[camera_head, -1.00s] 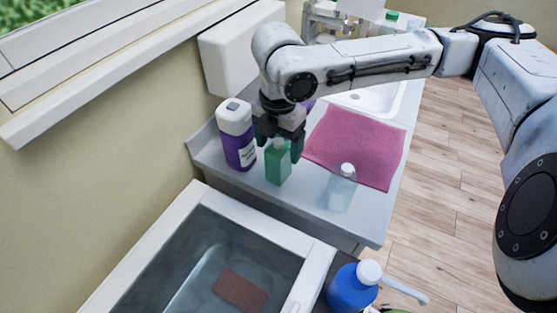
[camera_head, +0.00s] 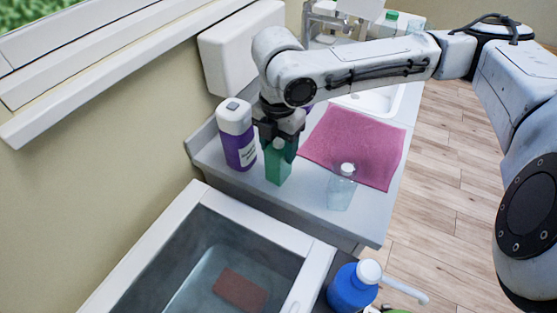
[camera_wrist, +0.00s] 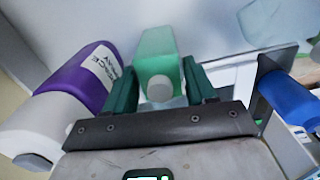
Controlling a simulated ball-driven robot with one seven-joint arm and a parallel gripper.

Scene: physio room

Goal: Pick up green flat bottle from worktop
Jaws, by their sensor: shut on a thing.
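The green flat bottle (camera_head: 278,166) stands upright on the grey worktop (camera_head: 305,200), with a pale round cap that shows in the wrist view (camera_wrist: 160,88). My gripper (camera_head: 279,143) reaches down over it from above. In the wrist view its two dark green fingers (camera_wrist: 163,86) lie on either side of the bottle, shut on it. My gripper hides the upper part of the bottle in the head view. I cannot tell whether the bottle's base touches the worktop.
A purple bottle with a white cap (camera_head: 236,136) stands close on the left. A clear bottle (camera_head: 341,187) stands to the right, near a pink towel (camera_head: 353,145). A sunken tank (camera_head: 210,250) and a blue bottle (camera_head: 352,288) are in front.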

